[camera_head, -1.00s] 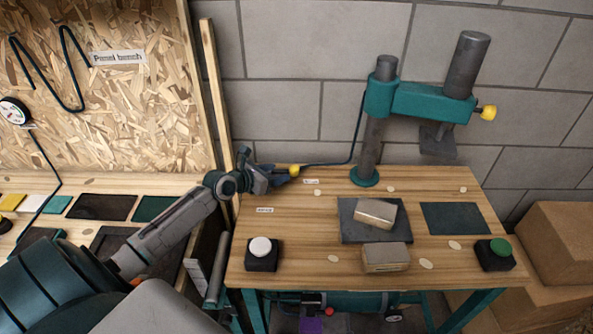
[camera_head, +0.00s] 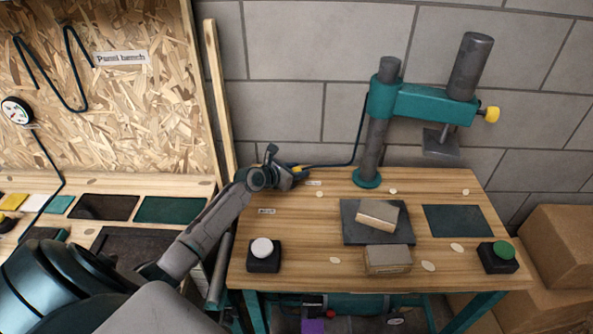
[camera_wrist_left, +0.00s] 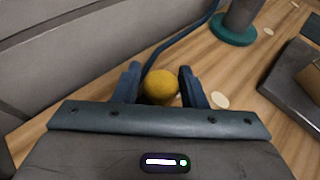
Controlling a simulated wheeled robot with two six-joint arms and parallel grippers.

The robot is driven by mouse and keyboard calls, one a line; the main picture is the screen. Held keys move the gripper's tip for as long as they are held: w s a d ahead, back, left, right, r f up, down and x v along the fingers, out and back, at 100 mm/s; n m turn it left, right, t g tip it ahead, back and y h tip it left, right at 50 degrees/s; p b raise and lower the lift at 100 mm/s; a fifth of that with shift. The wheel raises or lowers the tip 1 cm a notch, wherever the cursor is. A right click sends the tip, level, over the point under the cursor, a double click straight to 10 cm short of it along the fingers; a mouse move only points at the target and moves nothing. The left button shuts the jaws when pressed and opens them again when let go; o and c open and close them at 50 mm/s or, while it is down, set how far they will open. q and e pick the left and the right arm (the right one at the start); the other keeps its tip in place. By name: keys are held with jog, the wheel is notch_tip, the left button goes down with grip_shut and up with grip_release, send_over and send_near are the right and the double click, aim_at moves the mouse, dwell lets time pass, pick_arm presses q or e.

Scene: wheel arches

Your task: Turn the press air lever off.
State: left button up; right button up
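The press air lever shows as a yellow ball knob (camera_head: 297,169) at the back left corner of the wooden press table. The knob also shows large in the left wrist view (camera_wrist_left: 161,87). My left gripper (camera_head: 296,171) is at the knob, and in the wrist view its two dark fingers (camera_wrist_left: 160,84) stand apart, one on each side of the ball. Narrow gaps seem to show beside the ball, so the fingers look open around it. The lever's arm and valve body are hidden behind the gripper. My right gripper is not in view.
A teal press (camera_head: 425,102) stands on a grey post at the back, with a dark hose (camera_head: 357,130) running to the lever. A white button (camera_head: 262,248) and green button (camera_head: 502,252) stand in front. A wooden post (camera_head: 218,100) rises close left.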

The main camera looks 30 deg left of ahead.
pick_arm(q)
grip_shut()
jog(key=shift+f, duration=0.1)
